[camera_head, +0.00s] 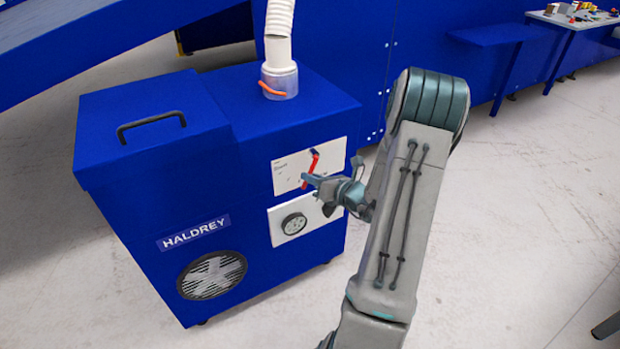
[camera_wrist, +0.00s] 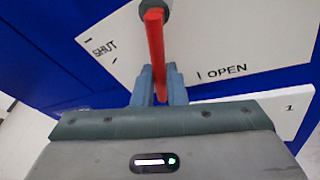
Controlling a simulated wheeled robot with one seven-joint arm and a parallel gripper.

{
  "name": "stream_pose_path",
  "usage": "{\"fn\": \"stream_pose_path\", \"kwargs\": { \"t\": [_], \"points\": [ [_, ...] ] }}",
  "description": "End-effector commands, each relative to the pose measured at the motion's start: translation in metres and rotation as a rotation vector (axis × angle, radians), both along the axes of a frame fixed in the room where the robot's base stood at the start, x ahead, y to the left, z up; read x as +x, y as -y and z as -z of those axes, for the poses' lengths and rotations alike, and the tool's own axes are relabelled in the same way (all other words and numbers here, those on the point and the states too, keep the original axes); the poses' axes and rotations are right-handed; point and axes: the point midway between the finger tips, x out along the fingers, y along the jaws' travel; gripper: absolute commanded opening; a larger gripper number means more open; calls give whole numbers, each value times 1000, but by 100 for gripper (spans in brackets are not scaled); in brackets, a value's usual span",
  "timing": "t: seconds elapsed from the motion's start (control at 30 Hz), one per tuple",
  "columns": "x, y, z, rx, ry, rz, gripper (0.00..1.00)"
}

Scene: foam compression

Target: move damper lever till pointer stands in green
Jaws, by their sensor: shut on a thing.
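The red damper lever (camera_head: 313,163) is on a white plate (camera_head: 285,172) on the blue HALDREY machine (camera_head: 145,200). In the wrist view the lever (camera_wrist: 155,45) hangs from a grey pivot at the top of the picture. The plate there reads SHUT at left and OPEN at right, with small black marks. My gripper (camera_head: 310,180) is shut on the lever near its lower end; its blue-grey fingers (camera_wrist: 159,78) stand on both sides of it. A round dial (camera_head: 293,223) sits on the lower white panel; its pointer and any green zone are too small to make out.
A white hose (camera_head: 278,40) rises from a clear collar with an orange band on the machine top. A lid with a black handle (camera_head: 152,124) is at left, and a round fan grille (camera_head: 212,275) is low in front. Open floor (camera_head: 510,200) lies to the right.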

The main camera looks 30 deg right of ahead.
Motion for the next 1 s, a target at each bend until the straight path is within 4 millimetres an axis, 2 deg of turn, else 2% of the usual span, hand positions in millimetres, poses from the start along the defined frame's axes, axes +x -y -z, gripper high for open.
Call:
{"fn": "stream_pose_path", "kwargs": {
  "t": [0.03, 0.07, 0.1, 0.13, 0.4, 0.57, 1.0],
  "points": [
    [0, 1, 1, 1, -2, 3, 0],
    [0, 1, 1, 1, -2, 3, 20],
    [0, 1, 1, 1, -1, 2, 31],
    [0, 0, 1, 1, -1, 2, 34],
    [0, 0, 0, 2, -1, -1, 34],
    [-13, 4, -3, 1, -1, 2, 34],
    [-102, 31, -20, 2, -1, 5, 34]
  ]
}}
